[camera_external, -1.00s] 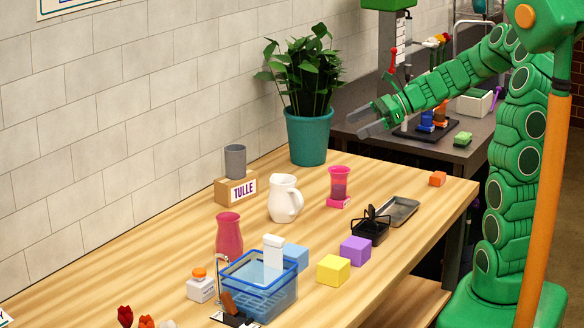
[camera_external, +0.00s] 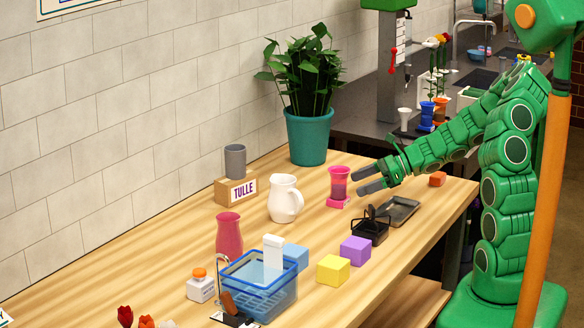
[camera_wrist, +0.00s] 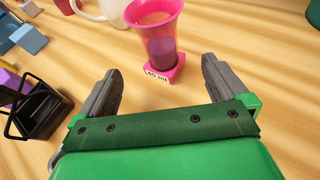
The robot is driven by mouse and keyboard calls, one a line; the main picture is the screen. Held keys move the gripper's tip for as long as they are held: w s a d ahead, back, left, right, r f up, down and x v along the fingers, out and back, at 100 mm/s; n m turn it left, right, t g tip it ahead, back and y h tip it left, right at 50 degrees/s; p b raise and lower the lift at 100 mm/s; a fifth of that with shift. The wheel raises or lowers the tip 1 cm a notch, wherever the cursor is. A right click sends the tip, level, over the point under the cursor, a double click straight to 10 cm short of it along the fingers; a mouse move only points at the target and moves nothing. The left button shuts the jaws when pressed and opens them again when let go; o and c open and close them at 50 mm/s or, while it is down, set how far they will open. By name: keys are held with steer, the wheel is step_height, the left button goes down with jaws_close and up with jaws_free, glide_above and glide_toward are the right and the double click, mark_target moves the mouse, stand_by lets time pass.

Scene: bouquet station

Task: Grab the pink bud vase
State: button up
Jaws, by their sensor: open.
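A translucent pink flared vessel (camera_external: 339,183) stands upright on a small square pink base near the middle of the table. In the wrist view this vessel (camera_wrist: 158,35) is just beyond my fingertips, and its base label appears to read "50 ml". My gripper (camera_external: 361,184) is open and empty, low over the table to the right of the flared vessel. In the wrist view my gripper (camera_wrist: 160,72) has its fingers spread, with bare wood between them.
A white pitcher (camera_external: 284,199) stands left of the flared vessel. A black wire holder (camera_external: 371,229) and a grey tray (camera_external: 400,210) lie in front. Purple (camera_external: 356,250) and yellow (camera_external: 333,269) blocks sit nearer the front edge. A potted plant (camera_external: 307,137) stands behind.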

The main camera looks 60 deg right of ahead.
mark_target(338, 196)
steer(key=shift+f, duration=0.45)
steer(key=shift+x, duration=3.9)
steer(key=shift+d+f, duration=0.15)
steer(key=c, duration=1.2)
steer(key=shift+c, duration=0.2)
